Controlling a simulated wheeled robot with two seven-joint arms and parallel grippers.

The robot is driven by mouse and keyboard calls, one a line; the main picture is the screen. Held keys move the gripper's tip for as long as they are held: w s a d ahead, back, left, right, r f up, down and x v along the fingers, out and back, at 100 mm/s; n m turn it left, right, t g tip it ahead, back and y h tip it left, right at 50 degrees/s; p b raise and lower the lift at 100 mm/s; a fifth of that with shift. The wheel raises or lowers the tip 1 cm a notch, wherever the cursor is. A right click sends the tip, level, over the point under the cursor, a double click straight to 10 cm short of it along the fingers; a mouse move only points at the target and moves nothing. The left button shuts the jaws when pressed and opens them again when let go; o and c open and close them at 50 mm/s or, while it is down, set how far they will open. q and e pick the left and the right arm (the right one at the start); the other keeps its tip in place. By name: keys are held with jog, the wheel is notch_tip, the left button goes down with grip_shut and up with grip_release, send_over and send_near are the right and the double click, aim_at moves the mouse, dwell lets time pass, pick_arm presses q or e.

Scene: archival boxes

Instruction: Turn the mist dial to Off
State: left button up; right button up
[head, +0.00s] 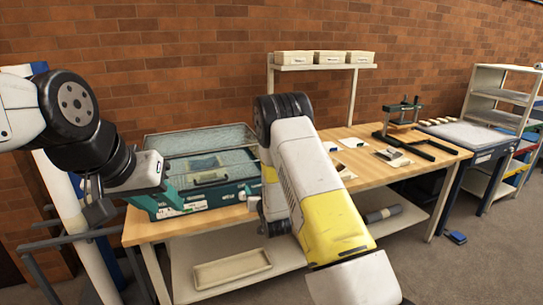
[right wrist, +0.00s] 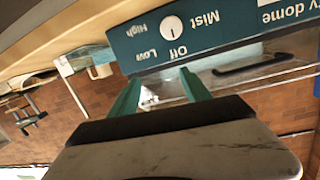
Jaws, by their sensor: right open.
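The mist dial (right wrist: 171,27) is a round white knob on a teal panel (right wrist: 225,35). The right wrist view shows it upside down, with High, Low and Off printed around it and Mist beside it. Its pointer mark is too small to read surely. My right gripper (right wrist: 160,78) is open and empty, its teal fingers just short of the panel near the Off label. The panel belongs to the teal-based, clear-lidded dome unit (head: 165,207) on the bench. My left gripper (head: 168,189) is at the unit's left front; its jaw opening is unclear.
The wooden bench (head: 150,229) carries the unit, papers and a dark press (head: 402,112) further right. A shelf (head: 322,67) with several small boxes stands behind. A tray (head: 232,268) lies on the lower shelf. My right arm hides the bench's middle.

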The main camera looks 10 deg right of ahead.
jog(key=s+d+r+g, duration=0.2)
jog(key=s+r, duration=0.3)
jog(key=r, duration=0.4)
jog(key=s+d+r+m+g, duration=0.1)
jog(key=s+d+r+g, duration=0.2)
jog(key=s+r, duration=0.3)
jog(key=shift+s+d+r+m+h, duration=0.15)
jog(key=shift+d+r+m+h, duration=0.35)
jog(key=shift+r, duration=1.8)
jog(key=shift+d, duration=0.1)
jog(key=s+d+r+n+g, duration=0.1)
jog(key=s+r+g, duration=0.1)
jog(key=s, duration=1.3)
jog(key=s+d+r+g, duration=0.2)
jog(key=s+r, duration=0.2)
jog(key=s, duration=1.1)
jog(key=shift+n+g, duration=0.4)
jog(key=shift+r, duration=0.1)
